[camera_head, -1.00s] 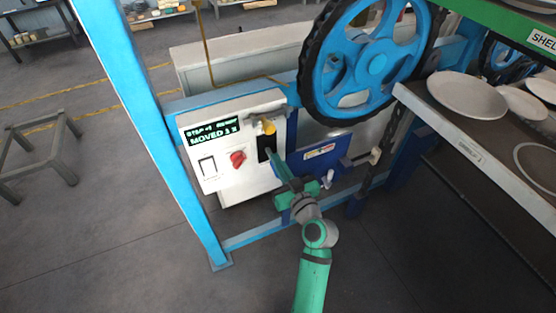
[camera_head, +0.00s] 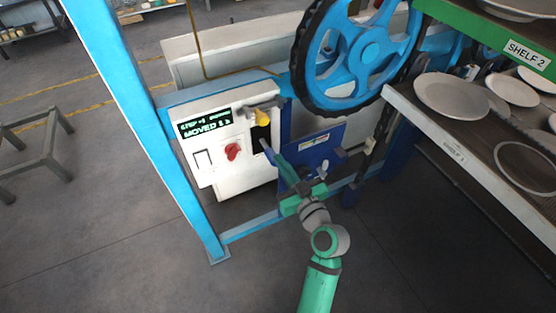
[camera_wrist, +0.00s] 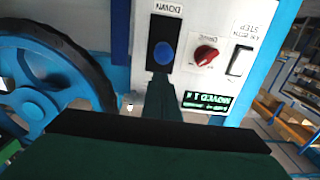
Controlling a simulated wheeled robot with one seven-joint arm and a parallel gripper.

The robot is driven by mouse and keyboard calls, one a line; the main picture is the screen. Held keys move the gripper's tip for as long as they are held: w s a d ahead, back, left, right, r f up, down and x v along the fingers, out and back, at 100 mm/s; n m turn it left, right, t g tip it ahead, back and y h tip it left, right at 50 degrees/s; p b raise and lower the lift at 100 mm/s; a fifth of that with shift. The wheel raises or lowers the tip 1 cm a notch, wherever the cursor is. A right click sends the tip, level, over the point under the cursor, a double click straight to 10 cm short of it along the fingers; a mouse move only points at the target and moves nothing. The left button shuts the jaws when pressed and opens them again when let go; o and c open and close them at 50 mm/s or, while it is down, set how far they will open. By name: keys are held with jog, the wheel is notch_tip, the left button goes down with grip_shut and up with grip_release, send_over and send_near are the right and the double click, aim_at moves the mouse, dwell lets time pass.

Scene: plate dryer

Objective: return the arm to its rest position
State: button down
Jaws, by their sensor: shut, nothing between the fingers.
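My gripper (camera_head: 268,148) is at the end of my green arm, pointing at the white control box (camera_head: 237,175). In the wrist view its shut fingers (camera_wrist: 160,88) reach toward a blue button on a black panel (camera_wrist: 164,52) labelled "DOWN". The fingers overlap the panel's lower edge, so I cannot tell whether they touch it. Nothing shows in the fingers. A yellow lever or knob (camera_head: 262,118) sits above the fingertips in the head view. A red knob (camera_head: 232,152) and a lit display (camera_head: 205,123) reading "MOVED" are on the same box.
A large blue wheel with a black rim (camera_head: 350,50) stands above and right of the box. A shelf (camera_head: 455,150) with several white plates is at right. A blue post (camera_head: 150,130) rises left of the box. The floor at lower left is clear.

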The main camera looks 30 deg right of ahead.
jog(key=shift+s+r, duration=0.2)
jog(key=shift+s, duration=0.3)
jog(key=s+a+f+m+g+h, duration=0.3)
jog(key=s+a+f, duration=1)
jog(key=f, duration=0.2)
jog(key=s+a+r+n+y, duration=0.1)
jog(key=s+a+r, duration=0.1)
jog(key=s+a, duration=0.3)
jog(key=s+a+r+n+y, duration=0.2)
jog(key=s+a, duration=0.4)
jog(key=s, duration=0.8)
jog(key=shift+s, duration=0.15)
dwell(3.9)
